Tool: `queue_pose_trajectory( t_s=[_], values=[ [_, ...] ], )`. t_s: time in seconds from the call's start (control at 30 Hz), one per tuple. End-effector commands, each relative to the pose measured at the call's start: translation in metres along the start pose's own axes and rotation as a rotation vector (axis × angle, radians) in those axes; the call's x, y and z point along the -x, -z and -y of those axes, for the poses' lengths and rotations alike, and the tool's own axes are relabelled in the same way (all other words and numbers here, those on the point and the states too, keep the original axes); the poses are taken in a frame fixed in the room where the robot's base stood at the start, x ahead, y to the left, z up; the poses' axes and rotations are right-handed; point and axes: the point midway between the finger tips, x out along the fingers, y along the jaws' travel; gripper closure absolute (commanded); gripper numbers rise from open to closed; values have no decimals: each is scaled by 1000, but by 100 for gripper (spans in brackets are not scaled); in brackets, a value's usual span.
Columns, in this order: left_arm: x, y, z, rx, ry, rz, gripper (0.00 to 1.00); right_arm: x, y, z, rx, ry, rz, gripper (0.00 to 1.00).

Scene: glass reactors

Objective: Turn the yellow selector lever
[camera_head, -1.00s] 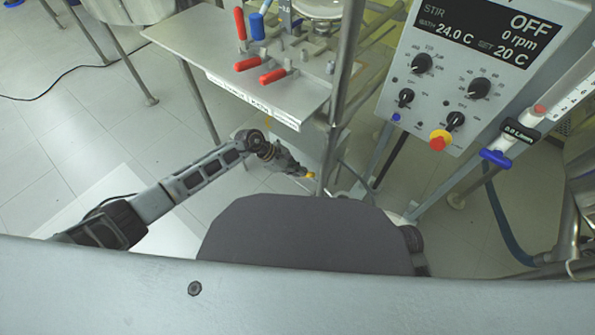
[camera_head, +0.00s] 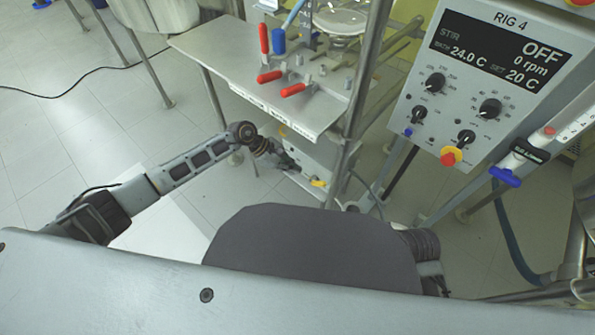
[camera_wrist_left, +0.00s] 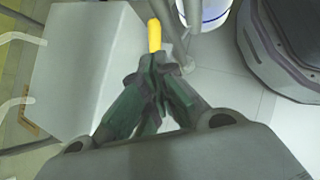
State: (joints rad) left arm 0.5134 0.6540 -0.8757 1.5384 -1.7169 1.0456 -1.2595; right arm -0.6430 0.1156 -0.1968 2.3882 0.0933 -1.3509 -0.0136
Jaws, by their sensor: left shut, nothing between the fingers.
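The yellow selector lever (camera_head: 319,183) shows small in the head view, low on a pale box under the bench, beside a metal post. In the left wrist view the lever (camera_wrist_left: 154,35) is a yellow bar lying just beyond my fingertips. My left gripper (camera_head: 292,165) is up and left of the lever in the head view, with a small gap between them. In the wrist view its fingers (camera_wrist_left: 158,62) are together and hold nothing; whether they touch the lever I cannot tell there. My right gripper is not in view.
A steel bench (camera_head: 215,45) with red-handled valves (camera_head: 268,77) overhangs the arm. The metal post (camera_head: 350,140) stands right of the gripper. The RIG 4 control panel (camera_head: 470,110) is at upper right. Open tiled floor (camera_head: 60,140) lies to the left.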

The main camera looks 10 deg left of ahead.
Motion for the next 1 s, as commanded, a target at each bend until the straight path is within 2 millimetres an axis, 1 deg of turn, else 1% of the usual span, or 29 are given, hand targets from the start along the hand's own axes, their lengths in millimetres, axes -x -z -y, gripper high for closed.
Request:
queue_pose_trajectory(
  t_s=[0.03,0.2,0.4,1.0],
  values=[
    [9,-1,0,0,-1,-2,100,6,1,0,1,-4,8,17],
    [29,-2,0,0,-1,-2,100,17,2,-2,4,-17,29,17],
    [42,-3,1,0,-1,0,100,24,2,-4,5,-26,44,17],
    [44,-3,1,0,0,0,100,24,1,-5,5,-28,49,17]
  ],
)
